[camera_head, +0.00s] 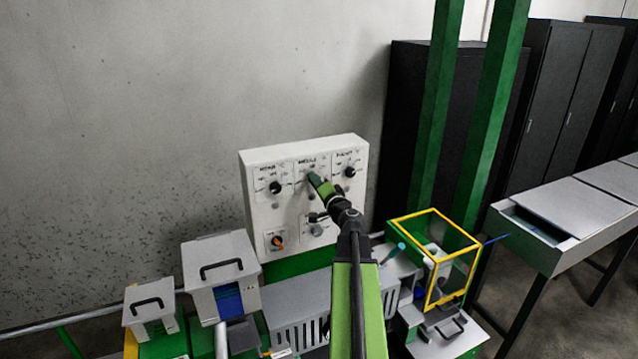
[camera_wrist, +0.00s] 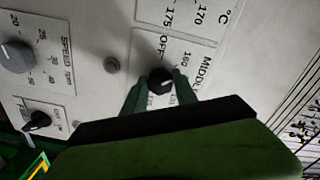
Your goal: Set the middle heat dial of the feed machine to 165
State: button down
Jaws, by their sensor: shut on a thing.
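The feed machine's white control panel (camera_head: 262,218) is on the wall side, with a row of heat dials along its top. My gripper (camera_head: 314,179) reaches the middle one and hides it in the head view. In the wrist view, the black middle heat dial (camera_wrist: 160,80) sits between the two green fingers of my gripper (camera_wrist: 159,88), which are shut on its sides. Printed marks by it read OFF and 160, with MIDDLE partly cut off. The dial's exact setting is too small to tell.
Black dials (camera_head: 276,187) and (camera_head: 350,172) flank the middle one. A grey speed dial (camera_wrist: 16,56) and a small black switch (camera_wrist: 37,121) are also on the panel. Below stand grey boxes with handles (camera_head: 220,268) and a yellow-framed guard (camera_head: 432,258).

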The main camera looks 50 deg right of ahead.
jog(key=m, duration=0.7)
jog(key=shift+s, duration=0.1)
dwell(0.5)
jog(key=c, duration=1)
grip_release()
jog(key=shift+d, duration=0.1)
jog(key=shift+o, duration=0.2)
